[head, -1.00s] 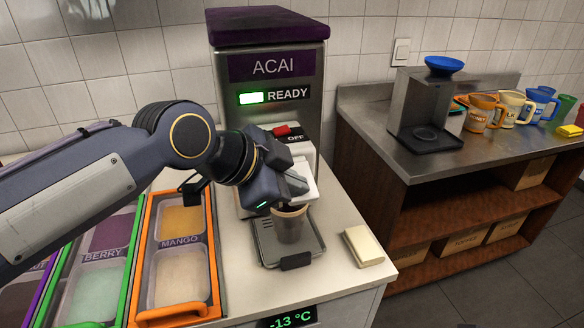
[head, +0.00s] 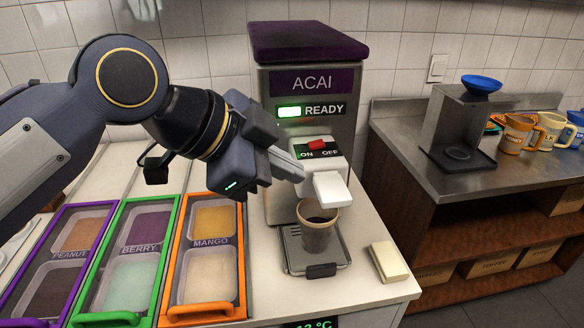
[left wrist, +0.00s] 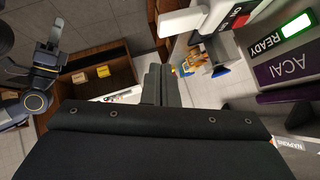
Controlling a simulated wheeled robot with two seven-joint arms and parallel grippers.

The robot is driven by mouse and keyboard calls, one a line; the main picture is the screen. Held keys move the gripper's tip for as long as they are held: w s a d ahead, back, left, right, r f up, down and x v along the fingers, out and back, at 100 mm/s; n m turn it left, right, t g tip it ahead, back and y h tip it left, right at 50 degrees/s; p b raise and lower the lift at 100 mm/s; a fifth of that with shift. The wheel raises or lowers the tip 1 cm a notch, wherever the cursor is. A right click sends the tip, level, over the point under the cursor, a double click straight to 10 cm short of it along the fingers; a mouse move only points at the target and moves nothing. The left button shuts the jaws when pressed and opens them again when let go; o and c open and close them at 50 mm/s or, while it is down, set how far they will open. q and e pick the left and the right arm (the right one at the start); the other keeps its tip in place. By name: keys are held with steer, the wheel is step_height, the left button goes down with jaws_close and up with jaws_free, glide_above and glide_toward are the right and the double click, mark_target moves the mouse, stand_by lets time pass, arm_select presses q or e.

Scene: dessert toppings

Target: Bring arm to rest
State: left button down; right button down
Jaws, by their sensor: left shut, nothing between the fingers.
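My left gripper (head: 290,168) is shut and empty in the head view. Its fingertips are just left of the white spout (head: 330,190) of the ACAI machine (head: 310,100), near its red ON/OFF switch (head: 317,145). In the left wrist view the shut fingers (left wrist: 160,85) point away from the camera. A paper cup (head: 318,232) stands upright on the drip tray (head: 322,262) under the spout, with something dark inside. It is apart from the gripper. My right gripper is not in the head view; a dark arm part shows at the left of the left wrist view.
Topping trays labelled PEANUT (head: 14,300), BERRY (head: 105,290) and MANGO (head: 168,285) lie below my left arm. A pale block (head: 389,262) lies right of the drip tray. A side counter (head: 450,178) holds a grey stand (head: 455,125) with a blue bowl (head: 481,84) and mugs (head: 516,134).

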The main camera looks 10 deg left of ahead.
arm_select(q)
steer(key=s+a+f+n+y+p, duration=0.1)
steer(key=s+a+f+n, duration=0.3)
steer(key=f+n, duration=0.2)
steer(key=s+a+f+n+y+p, duration=0.1)
steer(key=s+a+f+n, duration=0.2)
steer(key=f, duration=0.6)
steer(key=s+a+f+n+y+p, duration=0.2)
steer(key=s+a+f+n, duration=0.2)
steer(key=a+f+n, duration=0.3)
steer(key=shift+s+f+n, duration=0.3)
steer(key=shift+f+n, duration=0.25)
steer(key=shift+n, duration=0.45)
